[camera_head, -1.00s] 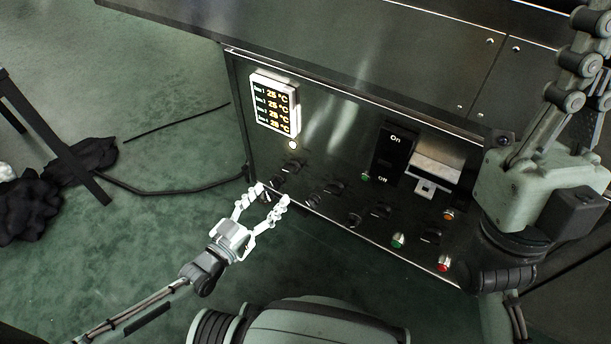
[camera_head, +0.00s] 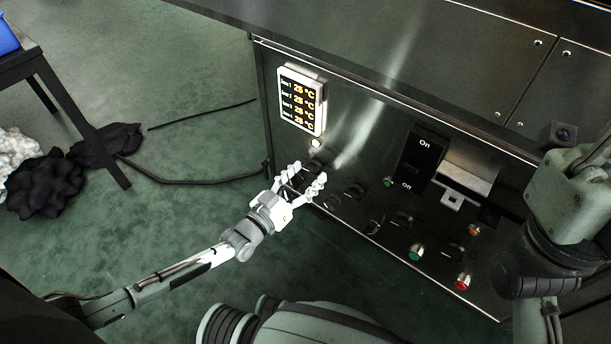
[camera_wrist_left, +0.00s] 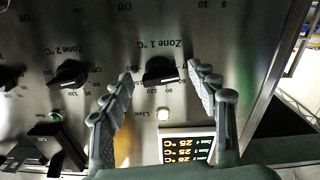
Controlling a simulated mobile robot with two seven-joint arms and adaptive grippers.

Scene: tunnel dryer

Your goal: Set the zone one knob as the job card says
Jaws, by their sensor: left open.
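The zone one knob (camera_wrist_left: 160,70) is black and sits under the print "Zone 1 °C" in the left wrist view, where the panel appears upside down. In the head view the knob (camera_head: 316,164) is near the lit lamp, just past my fingertips. My left gripper (camera_head: 310,174) is open and empty, close to the panel. In the wrist view its two fingers stand on either side of the knob; I cannot tell whether they touch it. The knob's exact setting is too small to read. The display (camera_head: 301,100) shows 25 °C on several lines. No job card is recognisable.
The zone two knob (camera_wrist_left: 69,74) is beside the zone one knob. Further knobs, an On/Off switch (camera_head: 424,160), and green (camera_head: 416,252) and red (camera_head: 462,282) buttons fill the panel. A dark table (camera_head: 62,105) and crumpled cloth (camera_head: 45,185) stand at left.

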